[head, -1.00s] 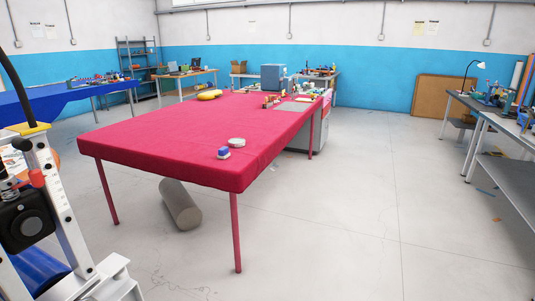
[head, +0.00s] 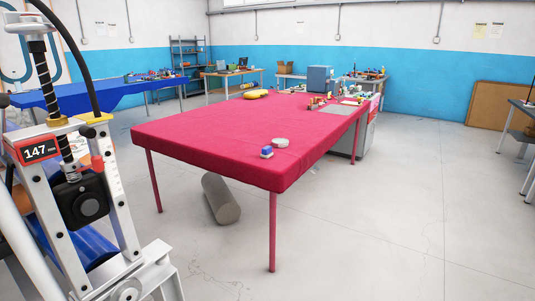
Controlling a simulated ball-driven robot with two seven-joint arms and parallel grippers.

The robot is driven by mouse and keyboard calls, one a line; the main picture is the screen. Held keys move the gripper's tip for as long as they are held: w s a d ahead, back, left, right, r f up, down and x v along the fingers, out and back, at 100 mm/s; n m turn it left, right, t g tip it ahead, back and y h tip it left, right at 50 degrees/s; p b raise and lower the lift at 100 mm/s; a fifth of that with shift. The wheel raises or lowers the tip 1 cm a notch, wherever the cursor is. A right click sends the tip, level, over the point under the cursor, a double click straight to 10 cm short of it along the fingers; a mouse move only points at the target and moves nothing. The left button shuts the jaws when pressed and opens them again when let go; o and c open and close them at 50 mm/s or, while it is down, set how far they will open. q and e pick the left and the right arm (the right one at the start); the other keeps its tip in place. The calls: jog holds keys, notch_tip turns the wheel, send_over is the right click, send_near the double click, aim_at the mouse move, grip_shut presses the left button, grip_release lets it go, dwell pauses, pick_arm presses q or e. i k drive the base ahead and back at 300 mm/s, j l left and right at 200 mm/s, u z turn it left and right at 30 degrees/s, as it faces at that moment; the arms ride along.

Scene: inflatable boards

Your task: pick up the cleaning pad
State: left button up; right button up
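A long table with a red cover (head: 215,140) stands ahead of me. Near its front right corner lies a small block (head: 267,153), blue on top and pale below. Just behind it lies a round, flat, pale grey disc (head: 280,142). Both are small in view, and I cannot tell for sure which is the cleaning pad. Neither of my grippers is in view.
A white metal machine with a 147 mm display (head: 40,150) stands close on the left. A grey roll (head: 221,198) lies under the red table. A blue table (head: 110,93) is behind left. The floor (head: 380,230) to the right is clear.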

aim_at(266, 152)
jog(key=i+l+u, duration=0.15)
jog(key=i+u, duration=0.3)
jog(key=i+l+u, duration=0.2)
jog(key=u, duration=0.3)
